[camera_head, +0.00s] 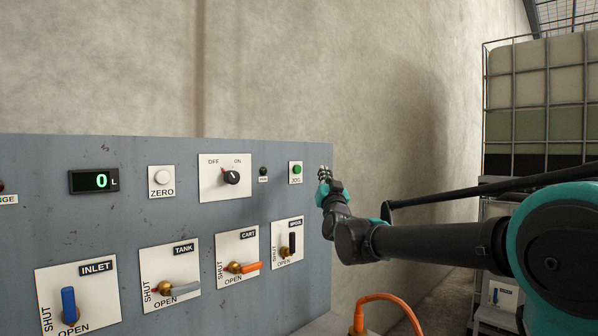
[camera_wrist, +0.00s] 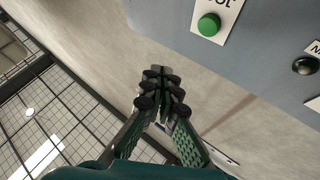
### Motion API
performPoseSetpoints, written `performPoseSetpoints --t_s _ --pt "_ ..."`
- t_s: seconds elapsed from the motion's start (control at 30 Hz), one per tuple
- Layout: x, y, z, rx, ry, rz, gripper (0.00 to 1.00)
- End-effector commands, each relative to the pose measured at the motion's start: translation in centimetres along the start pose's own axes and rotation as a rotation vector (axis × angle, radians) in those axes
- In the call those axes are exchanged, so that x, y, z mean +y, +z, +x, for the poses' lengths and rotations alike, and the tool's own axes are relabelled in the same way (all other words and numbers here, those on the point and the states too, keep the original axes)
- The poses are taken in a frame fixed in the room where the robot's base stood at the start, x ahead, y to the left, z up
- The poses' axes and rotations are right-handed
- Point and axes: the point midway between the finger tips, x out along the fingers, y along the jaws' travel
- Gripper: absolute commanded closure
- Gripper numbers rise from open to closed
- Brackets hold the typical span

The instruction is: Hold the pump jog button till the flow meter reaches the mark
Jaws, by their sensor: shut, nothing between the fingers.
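The green JOG button (camera_head: 297,170) sits on a white plate at the upper right of the grey panel. It also shows in the wrist view (camera_wrist: 209,25), near the top. The flow meter display (camera_head: 94,181) reads 0 L in green digits on the panel's left. No mark on it can be made out.
A caged tank (camera_head: 541,95) stands at the right.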

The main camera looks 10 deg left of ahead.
Motion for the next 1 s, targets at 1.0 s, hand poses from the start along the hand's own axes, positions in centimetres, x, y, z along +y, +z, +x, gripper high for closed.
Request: performPoseSetpoints --t_s 1.0 --pt "-4.2 4.3 5.8 -0.001 0.0 0.001 1.0"
